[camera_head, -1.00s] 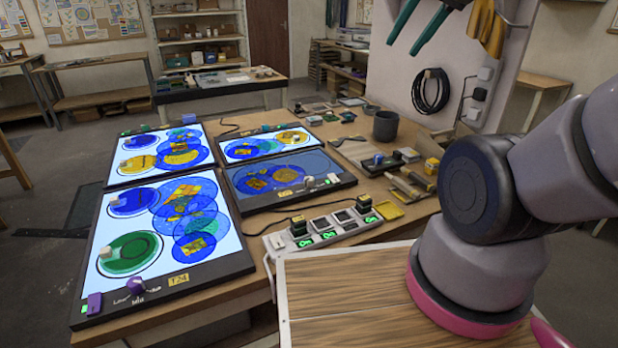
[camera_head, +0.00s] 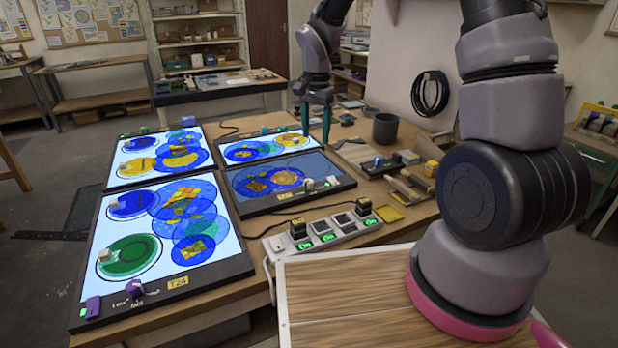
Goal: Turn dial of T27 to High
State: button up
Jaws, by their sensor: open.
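Several flat light panels lie on the workbench. The front left panel (camera_head: 225,272) is lit, tagged T24 (camera_head: 178,282), and has a purple dial (camera_head: 134,288) on its front edge. The right-hand panel (camera_head: 262,209) looks dim; its yellow tag (camera_head: 285,196) is too small to read, and a pale knob (camera_head: 332,181) sits on its front edge. A lit panel (camera_head: 223,164) lies behind it, and another lit panel (camera_head: 112,180) is at back left. I cannot tell which one is T27. My gripper (camera_head: 316,132) is open, pointing down with empty teal fingers over the back right panel.
A power strip (camera_head: 352,237) with plugs and green lights lies in front of the dim panel. A dark cup (camera_head: 385,127), small tools and a yellow tray (camera_head: 388,213) stand to the right. My arm reaches across from the right.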

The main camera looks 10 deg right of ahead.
send_near(309, 180)
jog(key=shift+g, duration=0.3)
jog(key=f, duration=0.8)
jog(key=shift+w+f, duration=0.2)
jog(key=shift+f, duration=0.15)
grip_shut()
